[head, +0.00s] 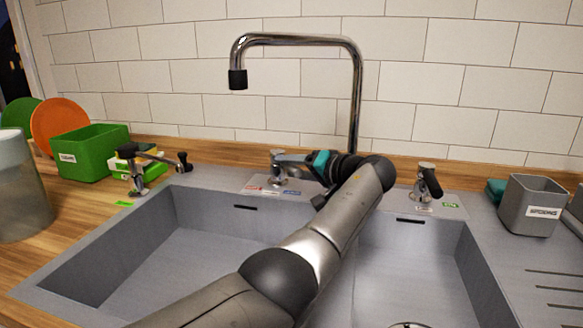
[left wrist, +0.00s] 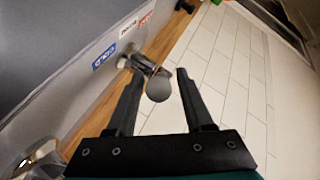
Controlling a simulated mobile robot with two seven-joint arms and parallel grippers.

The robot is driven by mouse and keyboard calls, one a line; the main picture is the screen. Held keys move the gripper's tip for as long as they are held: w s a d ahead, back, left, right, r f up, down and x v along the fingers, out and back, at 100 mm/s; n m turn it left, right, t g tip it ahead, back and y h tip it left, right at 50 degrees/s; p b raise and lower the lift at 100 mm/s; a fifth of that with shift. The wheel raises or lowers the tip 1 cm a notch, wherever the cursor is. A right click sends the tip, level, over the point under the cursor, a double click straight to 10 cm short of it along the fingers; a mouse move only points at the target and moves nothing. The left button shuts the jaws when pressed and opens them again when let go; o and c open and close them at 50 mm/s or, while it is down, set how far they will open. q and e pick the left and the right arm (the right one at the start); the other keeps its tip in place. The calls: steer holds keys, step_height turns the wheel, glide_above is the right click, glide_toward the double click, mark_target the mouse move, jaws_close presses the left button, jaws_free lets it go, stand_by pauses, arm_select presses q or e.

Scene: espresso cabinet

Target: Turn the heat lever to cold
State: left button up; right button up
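The heat lever (head: 277,172) is a short chrome fitting on the back ledge of the sink, in the middle of the head view. In the left wrist view its chrome stem (left wrist: 143,64) ends in a round grey knob (left wrist: 158,89). Beside it are a red label (left wrist: 145,19), a white label and a blue COLD label (left wrist: 104,56). The stem leans away from the ledge. My left gripper (left wrist: 156,78) is open, with its fingers on either side of the knob. A gap shows at the right finger; contact at the left is unclear. My right gripper is not in view.
The tall chrome faucet (head: 355,100) rises just behind my left gripper. Other levers stand at the left (head: 138,172) and right (head: 427,182) of the ledge. A green bin (head: 88,155) and a grey SPOONS bin (head: 532,205) flank the sink. The basins (head: 190,245) are largely empty.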

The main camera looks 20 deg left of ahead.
arm_select(q)
steer(key=shift+o, duration=0.2)
steer(key=shift+d, duration=0.2)
steer(key=shift+s+d, duration=0.1)
steer(key=shift+d, duration=0.1)
steer(key=p+v, duration=0.3)
steer(key=v, duration=1.1)
steer(key=shift+s+d+r, duration=0.2)
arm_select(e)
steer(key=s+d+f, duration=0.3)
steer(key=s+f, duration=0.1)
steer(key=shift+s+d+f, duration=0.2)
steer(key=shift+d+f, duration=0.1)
